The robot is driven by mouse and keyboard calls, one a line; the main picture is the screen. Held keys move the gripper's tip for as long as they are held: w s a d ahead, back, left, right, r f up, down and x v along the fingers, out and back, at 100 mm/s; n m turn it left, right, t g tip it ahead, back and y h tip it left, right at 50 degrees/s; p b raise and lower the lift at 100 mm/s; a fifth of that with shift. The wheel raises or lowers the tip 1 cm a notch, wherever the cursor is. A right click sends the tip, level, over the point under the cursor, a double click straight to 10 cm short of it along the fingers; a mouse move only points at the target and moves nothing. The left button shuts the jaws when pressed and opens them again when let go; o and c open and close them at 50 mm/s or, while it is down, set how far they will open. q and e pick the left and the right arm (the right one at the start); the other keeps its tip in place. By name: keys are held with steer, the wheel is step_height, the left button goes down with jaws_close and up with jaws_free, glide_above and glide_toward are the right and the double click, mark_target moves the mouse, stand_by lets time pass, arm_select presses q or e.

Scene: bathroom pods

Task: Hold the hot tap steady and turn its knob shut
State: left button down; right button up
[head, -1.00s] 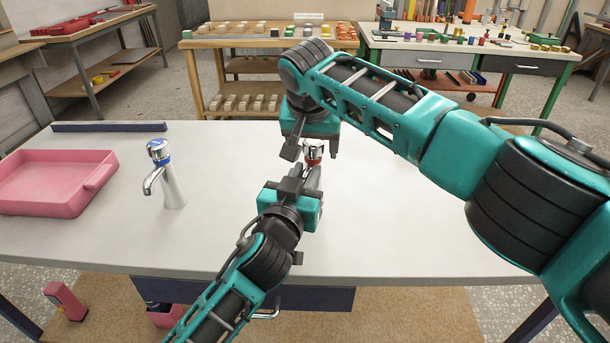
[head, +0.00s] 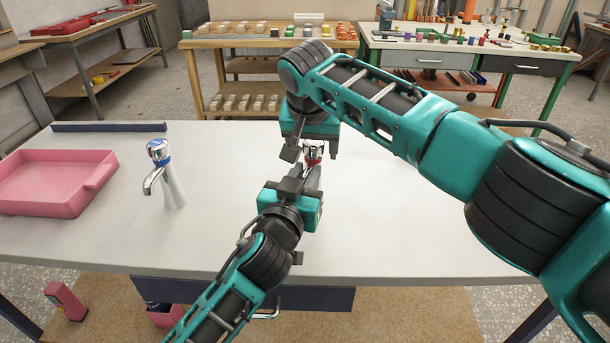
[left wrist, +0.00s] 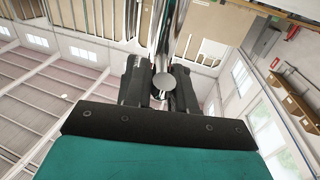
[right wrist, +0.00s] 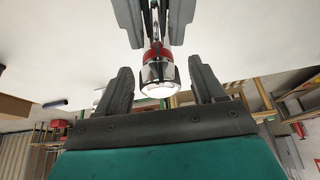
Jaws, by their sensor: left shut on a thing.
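The hot tap is chrome with a red band (head: 313,153) and stands on the white counter, mostly hidden behind my arms in the head view. My left gripper (head: 303,180) is shut on the tap's chrome body; the left wrist view shows its fingers on both sides of the chrome (left wrist: 163,85). My right gripper (right wrist: 164,85) comes from above, fingers open. The right wrist view shows the chrome knob (right wrist: 157,75) between these fingers, with a gap on each side. My left gripper's fingers (right wrist: 153,22) also show there, beyond the red band.
A second chrome tap with a blue band (head: 165,172) stands to the left on the counter (head: 420,225). A pink tray (head: 55,180) lies at the far left, with a dark bar (head: 108,127) along the back edge. The counter's right part is bare beneath my right arm.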

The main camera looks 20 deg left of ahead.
steer(key=shift+r, duration=2.5)
arm_select(q)
steer(key=c, duration=0.9)
jaws_free()
steer(key=shift+o, duration=0.2)
steer(key=shift+s, duration=0.1)
steer(key=s, duration=0.7)
steer(key=shift+s, duration=0.2)
